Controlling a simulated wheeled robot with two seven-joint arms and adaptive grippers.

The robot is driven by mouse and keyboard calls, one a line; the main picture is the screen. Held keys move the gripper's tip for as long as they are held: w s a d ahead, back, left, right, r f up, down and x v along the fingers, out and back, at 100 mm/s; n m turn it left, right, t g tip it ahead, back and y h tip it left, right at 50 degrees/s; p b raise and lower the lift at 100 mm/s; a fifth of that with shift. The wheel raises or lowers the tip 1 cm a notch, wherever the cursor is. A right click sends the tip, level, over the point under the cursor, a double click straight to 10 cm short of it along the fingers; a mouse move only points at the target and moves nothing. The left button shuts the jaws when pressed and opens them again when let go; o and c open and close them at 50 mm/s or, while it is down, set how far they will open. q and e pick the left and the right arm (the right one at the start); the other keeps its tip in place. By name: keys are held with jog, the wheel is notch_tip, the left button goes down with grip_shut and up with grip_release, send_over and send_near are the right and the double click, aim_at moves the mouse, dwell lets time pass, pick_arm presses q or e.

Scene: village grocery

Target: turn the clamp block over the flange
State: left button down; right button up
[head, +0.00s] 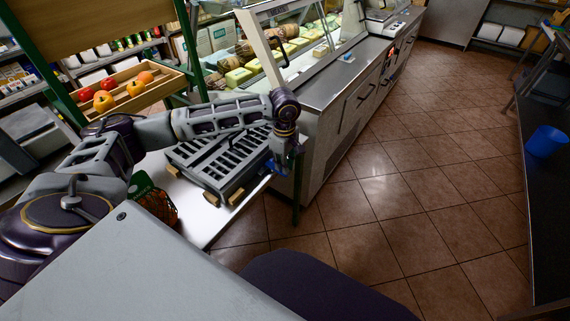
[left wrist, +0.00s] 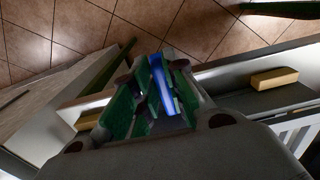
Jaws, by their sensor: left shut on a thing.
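My left gripper (head: 284,160) points down at the right end of a dark grey slatted device (head: 222,160). It is shut on a small blue piece (head: 273,168), which I take to be the clamp block. In the left wrist view the blue piece (left wrist: 162,84) shows as a bright bar between the green-padded fingers (left wrist: 150,98). The fingers hide much of it and its joint to the device. I cannot make out the flange in either view. My right gripper is not in view.
The device stands with wooden blocks (head: 238,196) on a white table (head: 212,221). A red mesh bag (head: 158,203) lies left of it. A fruit crate (head: 120,92) is behind, and a glass display counter (head: 345,75) stands close on the right. The tiled floor (head: 400,180) is clear.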

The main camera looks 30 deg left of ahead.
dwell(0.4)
pick_arm(q)
jog(key=c, duration=1.7)
grip_release()
jog(key=shift+r, duration=0.15)
jog(key=shift+r, duration=5.85)
